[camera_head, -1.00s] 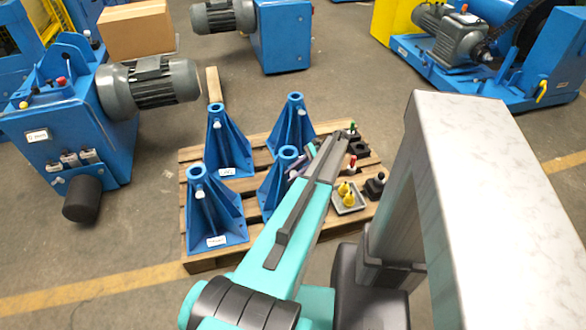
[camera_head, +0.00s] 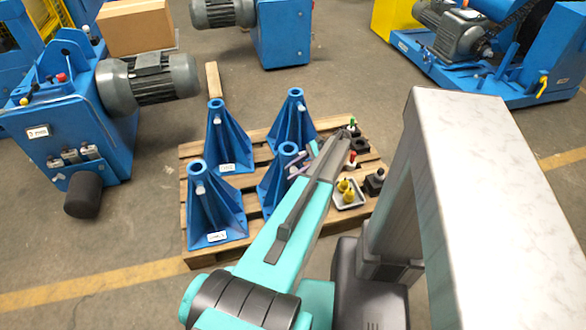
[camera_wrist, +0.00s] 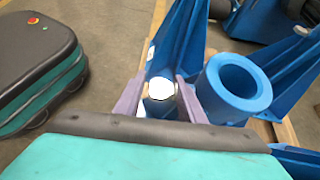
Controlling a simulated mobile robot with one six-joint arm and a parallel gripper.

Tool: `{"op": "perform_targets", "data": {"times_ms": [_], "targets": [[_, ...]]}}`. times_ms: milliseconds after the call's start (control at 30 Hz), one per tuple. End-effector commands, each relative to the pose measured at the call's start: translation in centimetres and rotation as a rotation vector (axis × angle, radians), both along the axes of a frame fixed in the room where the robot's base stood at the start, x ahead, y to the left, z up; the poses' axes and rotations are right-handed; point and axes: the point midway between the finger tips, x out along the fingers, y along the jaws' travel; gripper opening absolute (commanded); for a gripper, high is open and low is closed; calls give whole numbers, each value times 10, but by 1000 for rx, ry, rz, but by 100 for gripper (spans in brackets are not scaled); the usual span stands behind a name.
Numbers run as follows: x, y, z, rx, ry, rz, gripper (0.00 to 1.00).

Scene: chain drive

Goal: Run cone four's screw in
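Four blue cone stands are on the pallet, and which one is cone four is not clear to me. My gripper (camera_head: 305,158) is at the top of the front right cone (camera_head: 275,188), partly hidden by my arm. In the wrist view its two purple fingers (camera_wrist: 162,92) lie either side of a pale round screw head (camera_wrist: 160,89) beside the cone's open blue collar (camera_wrist: 236,84). The fingertips look very close to the screw head, but whether they press on it is unclear. The far right cone (camera_head: 292,122), far left cone (camera_head: 223,145) and front left cone (camera_head: 213,208) stand upright.
The wooden pallet (camera_head: 200,262) also carries a tray (camera_head: 352,203) with yellow pieces and black blocks with red and green tops (camera_head: 352,161). A blue machine with a grey motor (camera_head: 155,80) stands left. Another stands at the back.

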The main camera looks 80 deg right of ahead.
Motion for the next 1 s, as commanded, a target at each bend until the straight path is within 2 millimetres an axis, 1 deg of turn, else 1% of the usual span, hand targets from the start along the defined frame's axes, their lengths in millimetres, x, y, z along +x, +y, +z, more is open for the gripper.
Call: {"op": "perform_targets", "data": {"times_ms": [167, 367, 567, 833, 867, 1000], "targets": [[-2, -2, 2, -2, -1, -2, 36], [-11, -7, 9, -3, 0, -3, 36], [-32, -17, 23, -3, -1, -4, 36], [-66, -33, 46, -3, 0, -3, 36], [-69, -35, 46, -3, 0, -2, 36], [-85, -42, 57, -3, 0, -1, 36]]}}
